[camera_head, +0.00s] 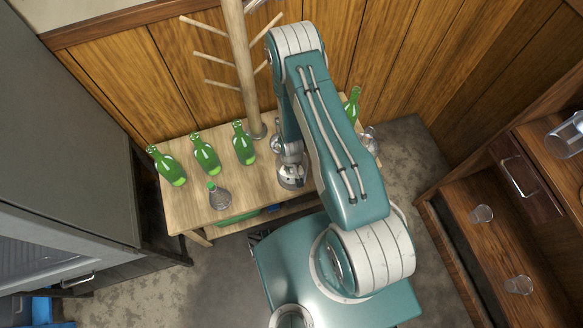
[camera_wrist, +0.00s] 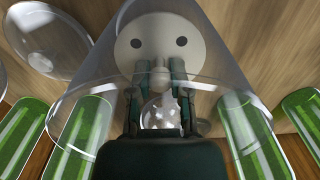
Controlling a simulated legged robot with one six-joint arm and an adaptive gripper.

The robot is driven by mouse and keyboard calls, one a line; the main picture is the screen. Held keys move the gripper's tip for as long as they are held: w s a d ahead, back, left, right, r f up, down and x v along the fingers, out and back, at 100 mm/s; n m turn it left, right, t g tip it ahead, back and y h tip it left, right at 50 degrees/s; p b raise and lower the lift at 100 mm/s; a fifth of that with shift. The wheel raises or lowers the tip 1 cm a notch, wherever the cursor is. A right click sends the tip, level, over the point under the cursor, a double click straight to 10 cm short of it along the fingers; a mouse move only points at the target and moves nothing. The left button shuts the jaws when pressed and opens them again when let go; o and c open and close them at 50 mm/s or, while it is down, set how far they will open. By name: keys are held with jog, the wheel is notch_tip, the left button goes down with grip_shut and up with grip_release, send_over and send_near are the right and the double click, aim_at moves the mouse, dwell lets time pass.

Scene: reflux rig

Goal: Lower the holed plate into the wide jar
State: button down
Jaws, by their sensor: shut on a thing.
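In the wrist view, the holed plate (camera_wrist: 138,42) is a pale round disc with two dark holes and a knob in its middle. My gripper (camera_wrist: 160,74) is shut on this knob from above. The wide jar (camera_wrist: 99,73) is clear glass, and its walls flare around the plate and my fingers. The plate shows within the jar's outline; I cannot tell how deep it is or whether it touches the bottom. In the head view, my arm hides the plate and most of the jar.
On the wooden table (camera_head: 189,215) stand several green bottles (camera_head: 206,154), a green-capped flask (camera_head: 220,199) and a wooden rack (camera_head: 242,60). Green bottles (camera_wrist: 80,135) flank the jar in the wrist view, with clear round glassware (camera_wrist: 50,40) at upper left. A shelf (camera_head: 470,195) stands right.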

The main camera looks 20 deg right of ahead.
jog(key=shift+c, duration=2.4)
grip_release()
jog(key=shift+r, duration=0.1)
notch_tip(320, 180, up, 9)
jog(key=shift+f, duration=0.15)
